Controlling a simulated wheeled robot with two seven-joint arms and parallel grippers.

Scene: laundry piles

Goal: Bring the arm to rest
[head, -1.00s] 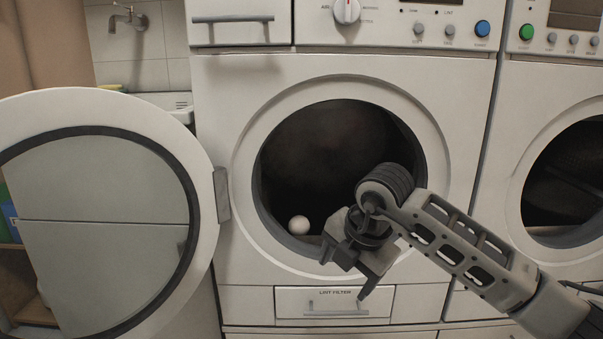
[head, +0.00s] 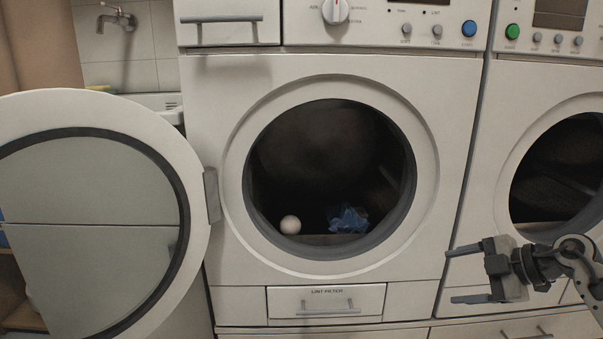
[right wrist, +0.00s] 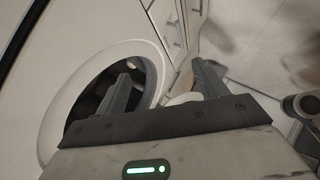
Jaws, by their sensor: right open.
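My right gripper (head: 470,273) is at the lower right of the head view, in front of the machines and right of the lint filter drawer. Its two fingers point left and stand apart, with nothing between them. In the right wrist view the fingers (right wrist: 160,88) are also spread and empty. My left gripper is not in view. The dryer drum opening (head: 330,140) is clear of my arm. A white ball (head: 290,224) and a crumpled blue cloth (head: 348,220) lie at the bottom of the drum.
The round dryer door (head: 188,130) stands wide open on the left. A second machine (head: 500,130) with an open round drum is on the right. The lint filter drawer (head: 326,291) is shut below the opening. A sink (head: 165,100) and tap (head: 117,19) are at the back left.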

